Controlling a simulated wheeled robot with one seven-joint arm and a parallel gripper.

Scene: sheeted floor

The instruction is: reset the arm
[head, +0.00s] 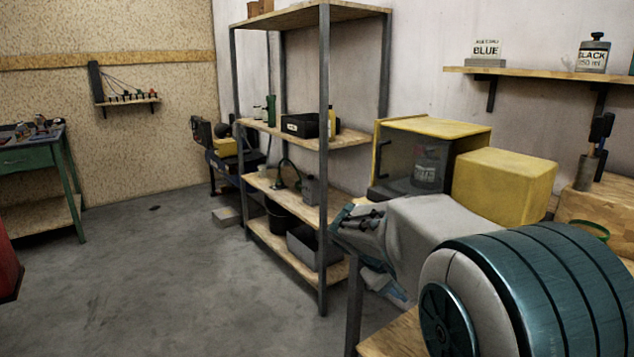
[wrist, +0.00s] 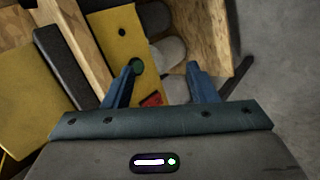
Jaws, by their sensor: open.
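My gripper shows in the wrist view (wrist: 160,85) with its two blue fingers well apart. Nothing is seen held between the fingers. Beyond them are a yellow panel (wrist: 118,45) with a dark green round spot, grey rounded shapes (wrist: 172,52) and a small red piece. I cannot tell whether the fingers touch any of these.
A shelf rack (head: 325,150) with bins stands mid-view. A yellow block (head: 505,182) and a yellow-framed case (head: 430,130) sit behind my arm. A wall shelf (head: 540,76) holds a bottle (head: 593,55). A green table (head: 35,160) stands left. The grey floor (head: 170,270) between is open.

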